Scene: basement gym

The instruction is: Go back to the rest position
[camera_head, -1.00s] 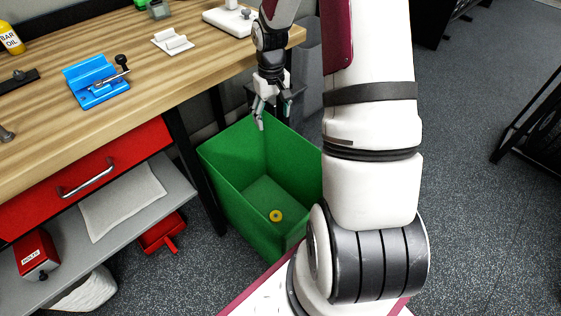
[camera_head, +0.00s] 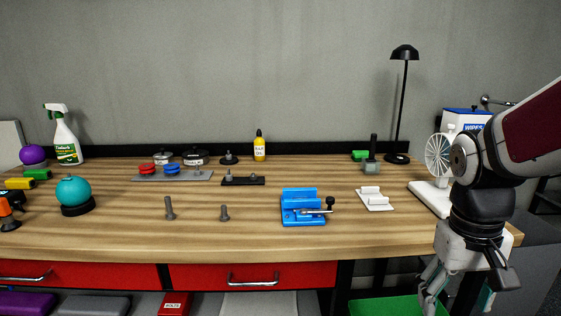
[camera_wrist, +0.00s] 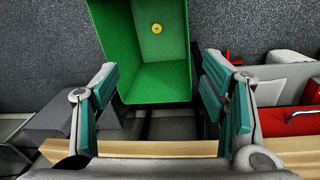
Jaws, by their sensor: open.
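My gripper (camera_head: 455,290) hangs at the right end of the workbench (camera_head: 130,240) in the head view, fingers pointing down. In the wrist view its two teal-padded fingers (camera_wrist: 165,105) stand wide apart with nothing between them. Beyond and below the fingertips is the green bin (camera_wrist: 120,50), open at the top. A small yellow ring (camera_wrist: 157,28) lies on its floor. In the head view only part of the green bin (camera_head: 385,306) shows at the bottom edge.
On the bench are a blue fixture (camera_head: 303,207), a white bracket (camera_head: 374,198), a small white fan (camera_head: 438,160) near my arm, a black lamp (camera_head: 402,100), a yellow oil bottle (camera_head: 259,147) and bolts (camera_head: 169,208). A red drawer (camera_head: 255,274) is under the top.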

